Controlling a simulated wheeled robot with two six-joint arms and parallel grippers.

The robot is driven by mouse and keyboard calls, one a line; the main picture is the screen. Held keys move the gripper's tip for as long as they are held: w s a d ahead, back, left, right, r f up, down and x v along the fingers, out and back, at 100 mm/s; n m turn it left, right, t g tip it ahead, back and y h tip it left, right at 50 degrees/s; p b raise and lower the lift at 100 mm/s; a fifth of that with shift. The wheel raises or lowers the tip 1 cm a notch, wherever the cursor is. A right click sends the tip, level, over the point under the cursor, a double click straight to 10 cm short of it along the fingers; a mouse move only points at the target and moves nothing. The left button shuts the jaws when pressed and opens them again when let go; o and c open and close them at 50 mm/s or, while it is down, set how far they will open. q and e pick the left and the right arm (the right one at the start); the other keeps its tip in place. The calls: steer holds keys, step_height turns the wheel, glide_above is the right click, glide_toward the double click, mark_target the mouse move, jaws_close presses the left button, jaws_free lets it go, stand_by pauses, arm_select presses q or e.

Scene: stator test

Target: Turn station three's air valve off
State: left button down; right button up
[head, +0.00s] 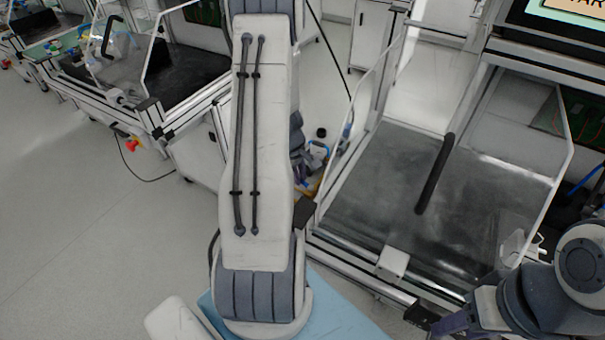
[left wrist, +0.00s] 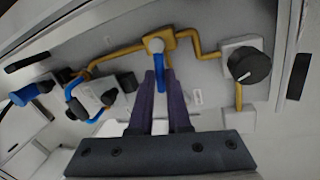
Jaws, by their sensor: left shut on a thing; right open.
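The lever points down toward the gripper in this view. In the head view my left arm hides the middle, and the valve cannot be made out clearly. My right gripper (head: 452,322) is partly in view at the bottom right, open, apart from the valve.
In the left wrist view a black knob (left wrist: 249,65) on a white block is right of the valve, and a blue hose (left wrist: 76,98) loops at left. In the head view a station with a dark work surface (head: 375,190) and clear guards stands at right. Open floor (head: 85,190) is at left.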

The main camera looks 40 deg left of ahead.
arm_select(q)
steer(key=shift+s+r+n+y, duration=0.1)
steer(key=shift+s+n+y, duration=0.1)
steer(key=shift+n, duration=0.45)
steer(key=shift+s+n+y, duration=0.1)
steer(key=shift+s+n, duration=0.05)
steer(key=shift+n, duration=0.5)
steer(key=c, duration=0.9)
jaws_free()
steer(key=shift+s, duration=0.1)
steer(key=shift+o, duration=0.2)
steer(key=shift+d, duration=0.1)
step_height(320, 180, up, 10)
steer(key=s+p, duration=0.2)
steer(key=p, duration=0.4)
steer(key=shift+d+p, duration=0.2)
steer(key=shift+p, duration=0.15)
steer(key=shift+r, duration=0.1)
